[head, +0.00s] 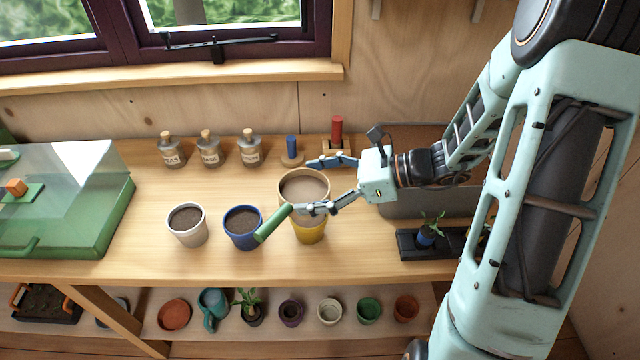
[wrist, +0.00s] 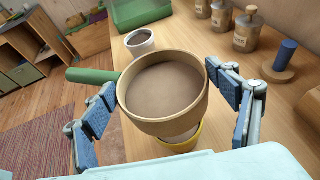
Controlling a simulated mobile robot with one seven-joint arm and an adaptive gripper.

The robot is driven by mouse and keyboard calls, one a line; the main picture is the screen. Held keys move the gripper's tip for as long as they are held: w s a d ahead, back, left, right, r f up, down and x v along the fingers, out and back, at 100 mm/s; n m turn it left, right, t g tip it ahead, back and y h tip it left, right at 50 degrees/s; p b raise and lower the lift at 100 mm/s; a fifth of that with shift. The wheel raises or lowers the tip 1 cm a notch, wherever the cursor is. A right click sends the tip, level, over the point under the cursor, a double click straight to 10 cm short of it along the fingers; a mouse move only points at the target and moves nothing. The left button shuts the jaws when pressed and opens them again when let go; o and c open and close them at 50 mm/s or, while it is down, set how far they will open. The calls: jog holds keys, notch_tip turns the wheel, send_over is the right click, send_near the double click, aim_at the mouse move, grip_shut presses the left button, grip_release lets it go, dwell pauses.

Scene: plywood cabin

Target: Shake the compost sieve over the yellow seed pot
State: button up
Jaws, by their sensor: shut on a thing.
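The compost sieve, a round tan tub with a green handle (head: 273,222), is held over the yellow seed pot (head: 310,232) and hides most of the pot's top. In the wrist view the sieve (wrist: 165,127) has brown compost in it, and the yellow rim (wrist: 182,147) shows just below it. My gripper (head: 308,186) is shut on the sieve, with one blue-padded finger on each side of its rim. The sieve's underside is hidden, so I cannot tell whether compost is falling.
A blue pot (head: 242,228) and a white pot (head: 187,225), both with soil, stand to the left. Several corked jars (head: 209,149) and blue (head: 292,148) and red (head: 337,130) spools stand behind. A black seedling tray (head: 414,246) is at right; a green cold frame (head: 110,220) fills the left.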

jog(key=shift+a, duration=0.65)
jog(key=shift+d+p, duration=0.35)
jog(key=shift+d, duration=1.65)
jog(key=shift+a, duration=2.05)
notch_tip(320, 180, up, 6)
jog(key=p, duration=0.5)
jog(key=shift+r, duration=0.1)
jog(key=shift+d, duration=0.1)
